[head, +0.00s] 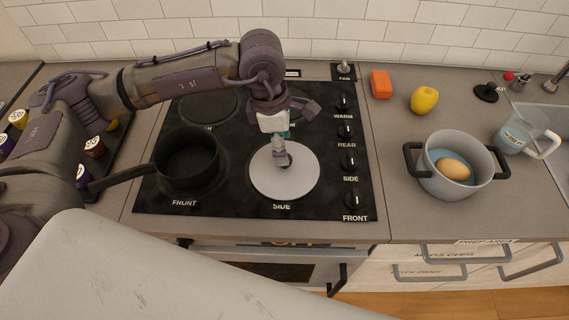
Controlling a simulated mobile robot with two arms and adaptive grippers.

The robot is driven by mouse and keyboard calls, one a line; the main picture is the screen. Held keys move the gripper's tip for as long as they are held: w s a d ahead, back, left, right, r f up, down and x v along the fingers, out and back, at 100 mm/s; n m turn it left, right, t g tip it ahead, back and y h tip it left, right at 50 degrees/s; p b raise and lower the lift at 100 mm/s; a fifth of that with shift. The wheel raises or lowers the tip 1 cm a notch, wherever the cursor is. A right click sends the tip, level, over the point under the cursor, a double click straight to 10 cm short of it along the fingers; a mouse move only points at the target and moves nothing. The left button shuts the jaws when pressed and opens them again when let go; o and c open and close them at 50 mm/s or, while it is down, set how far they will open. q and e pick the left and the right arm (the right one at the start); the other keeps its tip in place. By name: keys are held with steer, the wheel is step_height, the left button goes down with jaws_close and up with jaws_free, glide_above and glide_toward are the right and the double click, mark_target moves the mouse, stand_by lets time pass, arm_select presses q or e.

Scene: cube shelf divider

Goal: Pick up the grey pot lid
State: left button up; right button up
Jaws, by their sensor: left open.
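The grey pot lid (262,182) lies flat over the side burner at the front of the black cooktop. Its knob is at the centre and partly hidden by my gripper. My left gripper (282,158) points down over the middle of the lid, with its fingertips at the knob. It is open, and I cannot tell whether a finger touches the knob. My right gripper is not in the head view.
A black saucepan (188,163) stands left of the lid, its handle pointing left. A grey pot (450,195) with a potato-like item inside stands right on the counter.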

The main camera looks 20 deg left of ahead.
mark_target(294, 181)
arm_select(q)
steer(key=f+p, duration=0.1)
steer(key=f, duration=0.1)
steer(key=f+p, duration=0.1)
steer(key=f, duration=0.1)
steer(key=shift+s+d, duration=0.1)
steer(key=shift+d, duration=0.1)
steer(key=shift+f, duration=0.6)
steer(key=shift+c, duration=1.1)
jaws_close()
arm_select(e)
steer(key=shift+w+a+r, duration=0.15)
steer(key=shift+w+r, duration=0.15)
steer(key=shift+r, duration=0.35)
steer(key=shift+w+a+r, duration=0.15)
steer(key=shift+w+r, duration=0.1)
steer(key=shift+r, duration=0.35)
